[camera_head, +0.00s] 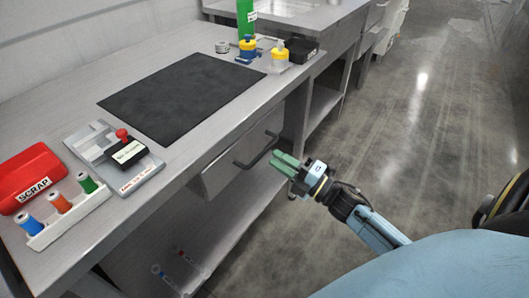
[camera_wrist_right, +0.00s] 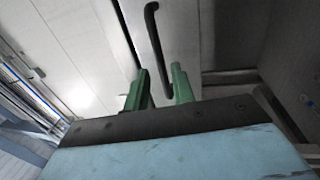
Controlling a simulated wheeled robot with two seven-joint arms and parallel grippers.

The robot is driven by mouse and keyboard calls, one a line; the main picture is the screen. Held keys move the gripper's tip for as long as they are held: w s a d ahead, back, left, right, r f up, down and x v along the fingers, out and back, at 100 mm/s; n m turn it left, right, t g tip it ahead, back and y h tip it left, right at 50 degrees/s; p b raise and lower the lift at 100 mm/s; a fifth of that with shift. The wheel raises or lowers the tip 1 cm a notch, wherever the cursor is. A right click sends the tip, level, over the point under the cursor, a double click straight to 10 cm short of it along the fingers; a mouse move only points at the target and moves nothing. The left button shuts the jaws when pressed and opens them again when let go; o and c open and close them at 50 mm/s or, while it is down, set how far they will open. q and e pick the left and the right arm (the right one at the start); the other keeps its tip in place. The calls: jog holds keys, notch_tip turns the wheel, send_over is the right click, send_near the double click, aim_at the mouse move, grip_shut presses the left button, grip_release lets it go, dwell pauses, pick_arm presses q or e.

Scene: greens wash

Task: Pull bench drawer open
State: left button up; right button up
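The bench drawer (camera_head: 238,165) has a plain grey front under the worktop, and it appears closed. Its dark bar handle (camera_head: 258,150) sticks out from the front. My right gripper (camera_head: 285,160) has green fingers and is just right of the handle, pointing toward it. In the right wrist view the handle (camera_wrist_right: 156,40) runs down toward the gap between the two green fingers (camera_wrist_right: 160,85). The fingers are apart, and the handle's near end lies close to the right-hand finger; contact cannot be told. My left gripper is not in view.
A lower shelf (camera_head: 225,225) lies below the drawer. The floor to the right is clear.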

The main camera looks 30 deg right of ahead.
aim_at(265, 150)
jog(key=x, duration=0.5)
jog(key=shift+w, duration=0.15)
grip_shut()
